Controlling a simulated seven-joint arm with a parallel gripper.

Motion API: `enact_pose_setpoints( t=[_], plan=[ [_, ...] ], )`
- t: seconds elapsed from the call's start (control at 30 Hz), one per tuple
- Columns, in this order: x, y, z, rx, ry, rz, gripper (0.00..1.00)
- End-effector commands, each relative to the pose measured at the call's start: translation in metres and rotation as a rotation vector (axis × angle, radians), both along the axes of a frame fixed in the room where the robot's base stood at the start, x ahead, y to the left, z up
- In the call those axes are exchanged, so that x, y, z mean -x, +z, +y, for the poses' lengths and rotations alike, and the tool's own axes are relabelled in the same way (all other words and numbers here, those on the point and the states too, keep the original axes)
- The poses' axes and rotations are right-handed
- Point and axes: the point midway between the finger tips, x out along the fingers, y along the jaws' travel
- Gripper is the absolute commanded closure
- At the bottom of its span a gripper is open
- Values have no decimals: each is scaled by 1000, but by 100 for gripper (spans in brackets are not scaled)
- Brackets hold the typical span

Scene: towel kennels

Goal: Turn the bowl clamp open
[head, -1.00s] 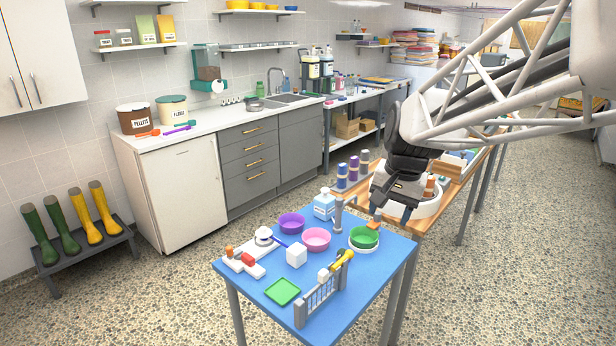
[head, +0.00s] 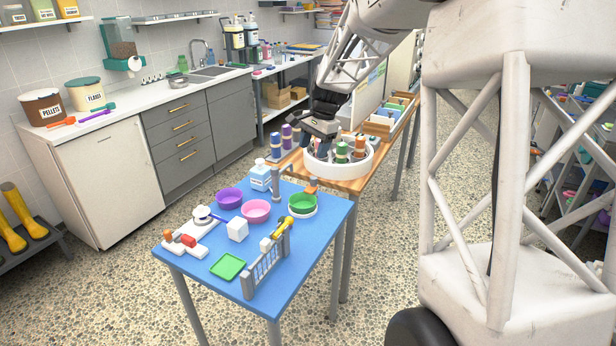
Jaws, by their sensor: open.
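A green bowl (head: 302,201) sits in a white ring holder (head: 303,213) at the right of the blue table. A small orange piece (head: 312,185) stands right behind it, perhaps the bowl clamp's handle; whether it is turned open is too small to tell. A yellow-handled piece (head: 287,223) sits on top of a small grey barred gate (head: 266,266) at the table's front right. My dark gripper (head: 318,140) is open and appears empty. It is over the left side of the wooden table's white round tray, behind and apart from the green bowl.
The white round tray (head: 345,175) holds several bottles. A grey post (head: 276,184) and white bottle (head: 261,174) stand left of the green bowl. Pink (head: 256,210) and purple (head: 229,198) bowls, a white cube (head: 237,230) and green tray (head: 228,266) share the blue table (head: 205,275).

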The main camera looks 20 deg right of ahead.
Motion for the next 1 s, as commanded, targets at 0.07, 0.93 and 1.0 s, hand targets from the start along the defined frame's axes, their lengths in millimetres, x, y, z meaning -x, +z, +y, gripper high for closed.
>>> enact_pose_setpoints(
  t=[0.07,0.93,1.0],
  plan=[
    [-19,-11,-7,-12,-37,17,42],
    [-184,-146,-83,-145,-441,179,42],
    [-192,-156,-88,-153,-468,190,42]
  ],
)
